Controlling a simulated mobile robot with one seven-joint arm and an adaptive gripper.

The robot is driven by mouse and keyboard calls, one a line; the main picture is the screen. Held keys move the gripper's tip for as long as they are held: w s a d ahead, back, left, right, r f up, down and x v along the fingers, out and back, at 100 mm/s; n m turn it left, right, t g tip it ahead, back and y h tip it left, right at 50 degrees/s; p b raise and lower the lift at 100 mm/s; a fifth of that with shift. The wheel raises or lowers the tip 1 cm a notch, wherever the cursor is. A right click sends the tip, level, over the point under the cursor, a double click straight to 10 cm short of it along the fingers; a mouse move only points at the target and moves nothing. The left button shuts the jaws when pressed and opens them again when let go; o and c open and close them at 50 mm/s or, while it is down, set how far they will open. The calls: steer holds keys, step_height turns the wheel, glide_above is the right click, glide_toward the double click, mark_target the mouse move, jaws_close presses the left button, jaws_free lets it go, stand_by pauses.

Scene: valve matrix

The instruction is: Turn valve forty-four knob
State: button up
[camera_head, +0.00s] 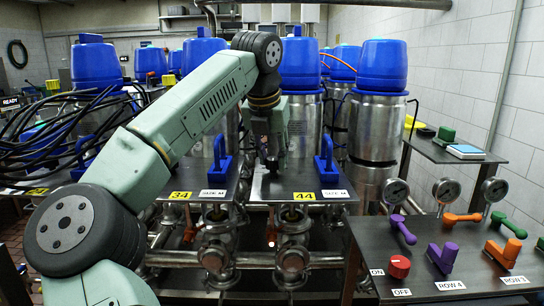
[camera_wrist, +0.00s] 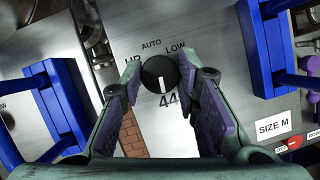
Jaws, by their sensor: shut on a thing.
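The black round knob (camera_wrist: 160,74) of valve forty-four shows in the wrist view, on a grey metal panel (camera_wrist: 222,60). Its white pointer line points down in the picture, towards the printed 44. The labels AUTO and LOW stand above it, with a partly covered label at the left. My gripper (camera_wrist: 158,68) has its fingers on both sides of the knob, shut on it. In the head view my gripper (camera_head: 270,158) reaches down to the panel with the yellow 44 tag (camera_head: 303,196); the knob is hard to make out there.
Blue handles stand left (camera_wrist: 50,105) and right (camera_wrist: 268,50) of my gripper in the wrist view. Silver tanks with blue lids (camera_head: 380,68) stand behind the panels. A table (camera_head: 425,270) with coloured handles and gauges is at the right. Black cables (camera_head: 60,125) hang at the left.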

steer(key=shift+n, duration=0.4)
steer(key=o, duration=1.2)
steer(key=shift+c, duration=0.2)
steer(key=shift+r, duration=0.1)
steer(key=v, duration=1.2)
steer(key=shift+d, duration=0.2)
